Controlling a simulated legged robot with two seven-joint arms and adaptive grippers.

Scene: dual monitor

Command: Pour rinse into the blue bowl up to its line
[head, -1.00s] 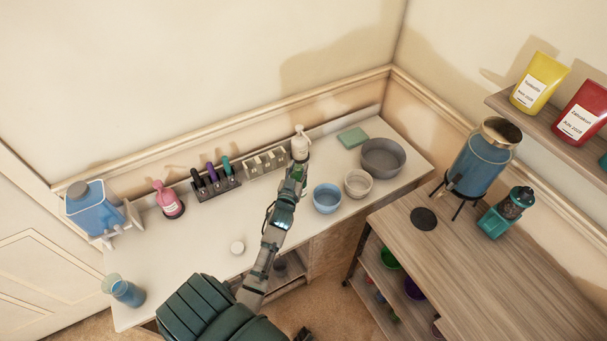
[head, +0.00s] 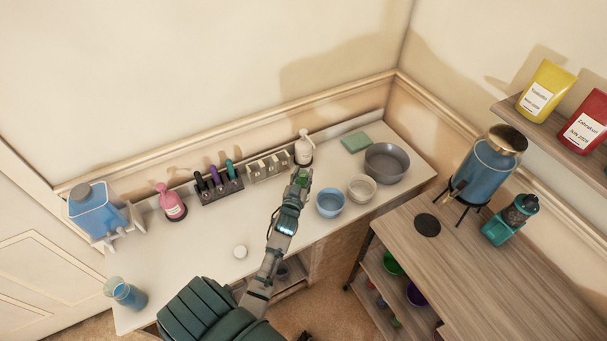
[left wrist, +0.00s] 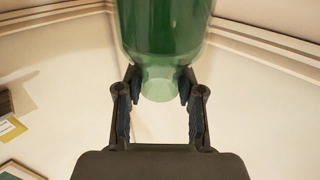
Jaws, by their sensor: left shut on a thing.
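The blue bowl (head: 330,203) stands on the white counter, to the right of my left gripper. Its fill line and contents are too small to make out. My left gripper (head: 300,179) reaches over the counter just left of the bowl, in front of a white pump bottle (head: 303,149). The left wrist view shows the gripper (left wrist: 160,95) shut on a green see-through bottle (left wrist: 163,35), with its narrow end between the fingers. In the head view only a little of the green bottle shows at the fingertips. My right gripper is not in view.
A white bowl (head: 361,188) and a grey basin (head: 387,163) stand right of the blue bowl. A pen rack (head: 219,186), pink bottle (head: 172,203) and blue jug (head: 97,212) line the back left.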

